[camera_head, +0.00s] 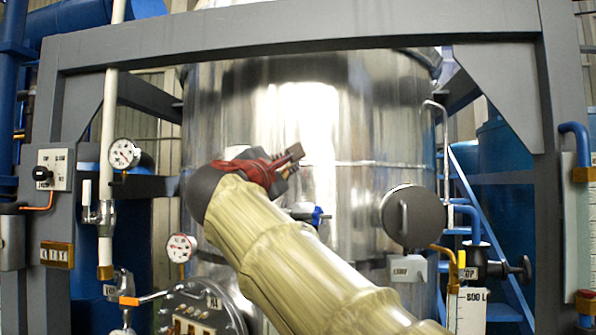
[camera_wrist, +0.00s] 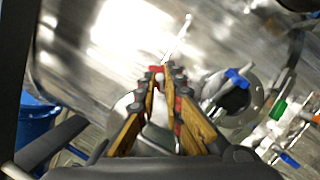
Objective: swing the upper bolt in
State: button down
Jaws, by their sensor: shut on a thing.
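My gripper (camera_head: 294,155) is in front of the shiny steel vessel (camera_head: 345,115), with its fingers pointing right and slightly up in the head view. In the wrist view, my gripper (camera_wrist: 160,82) has its two fingers converged at the tips, shut on a small pale piece that looks like the upper bolt (camera_wrist: 159,77). The fingers cover most of it, so its angle cannot be told. A thin bright streak runs up from the fingertips; I cannot tell if it is part of the bolt or a reflection. The bolt is not distinguishable in the head view.
A round dark cover with a handle (camera_head: 412,215) is on the vessel to the right. A blue-handled valve (camera_wrist: 236,80) sits close right of the fingers in the wrist view. A gauge (camera_head: 123,153) and pipe stand left. A grey frame beam (camera_head: 300,32) crosses above.

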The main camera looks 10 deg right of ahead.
jog(key=shift+w+a+m+g+h+p, duration=0.25)
jog(key=shift+a+m+g+h+p, duration=0.45)
jog(key=shift+h, duration=0.3)
jog(key=shift+w+a+m+g+h+p, duration=0.2)
jog(key=shift+a+m+g+h+p, duration=0.3)
jog(key=shift+a+m+h+p, duration=0.35)
jog(key=shift+h, duration=0.35)
jog(key=c, duration=1.9)
grip_release()
jog(key=shift+a, duration=0.1)
jog(key=v, duration=1.2)
